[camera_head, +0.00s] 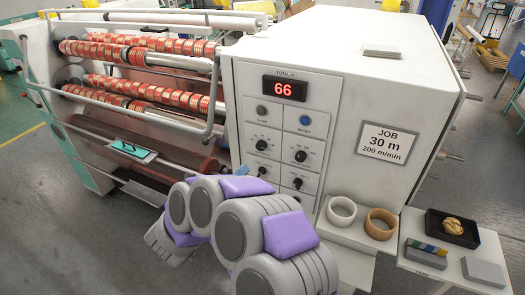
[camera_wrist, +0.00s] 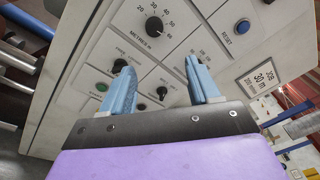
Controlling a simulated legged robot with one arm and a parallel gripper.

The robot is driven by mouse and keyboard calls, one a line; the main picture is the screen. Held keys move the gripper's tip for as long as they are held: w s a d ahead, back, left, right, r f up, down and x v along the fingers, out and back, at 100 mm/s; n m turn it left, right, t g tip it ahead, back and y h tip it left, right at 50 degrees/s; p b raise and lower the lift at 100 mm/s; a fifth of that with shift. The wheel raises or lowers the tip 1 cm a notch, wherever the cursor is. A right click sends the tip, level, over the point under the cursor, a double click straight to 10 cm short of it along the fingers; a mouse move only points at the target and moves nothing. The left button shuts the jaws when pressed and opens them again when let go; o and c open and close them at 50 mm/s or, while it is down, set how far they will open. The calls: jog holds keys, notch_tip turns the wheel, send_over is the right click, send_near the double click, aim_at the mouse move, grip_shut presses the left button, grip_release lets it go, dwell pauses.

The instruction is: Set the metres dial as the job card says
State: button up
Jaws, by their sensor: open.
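The metres dial (camera_wrist: 153,26) is a black round knob labelled METRES on the white panel, ringed by a scale with 20 and 60 legible. Its pointer is too small to read surely. It also shows in the head view (camera_head: 262,140). The job card (camera_head: 385,140) reads 30 m, 200 m/min; it shows in the wrist view (camera_wrist: 263,77) too. My gripper (camera_wrist: 158,72) is open and empty, its two blue fingers apart and pointing at the panel. The dial lies above the gap between the fingertips in the wrist view, apparently untouched. In the head view my arm hides most of the gripper.
A red display (camera_head: 285,88) reads 66 above the blue reset button (camera_head: 305,120). Another knob (camera_head: 300,156) and smaller controls sit close by on the panel. Rolls (camera_head: 130,50) and a metal rail are at left. Tape rings (camera_head: 341,210) stand on a ledge at right.

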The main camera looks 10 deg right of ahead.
send_near(259, 148)
jog(key=x, duration=0.5)
jog(key=s+d+b+x, duration=0.1)
jog(key=x, duration=0.1)
jog(key=shift+w+d, duration=0.3)
jog(key=shift+w, duration=0.25)
jog(key=shift+w+a, duration=0.15)
jog(key=shift+a, duration=0.35)
jog(key=shift+w+a, duration=0.15)
jog(key=shift+a, duration=0.4)
jog(key=shift+d, duration=0.8)
jog(key=shift+c, duration=0.6)
jog(key=shift+d, duration=0.5)
jog(key=c, duration=0.3)
jog(key=shift+w+a+f, duration=0.1)
jog(key=shift+c, duration=0.8)
jog(key=shift+a, duration=0.5)
jog(key=c, duration=0.4)
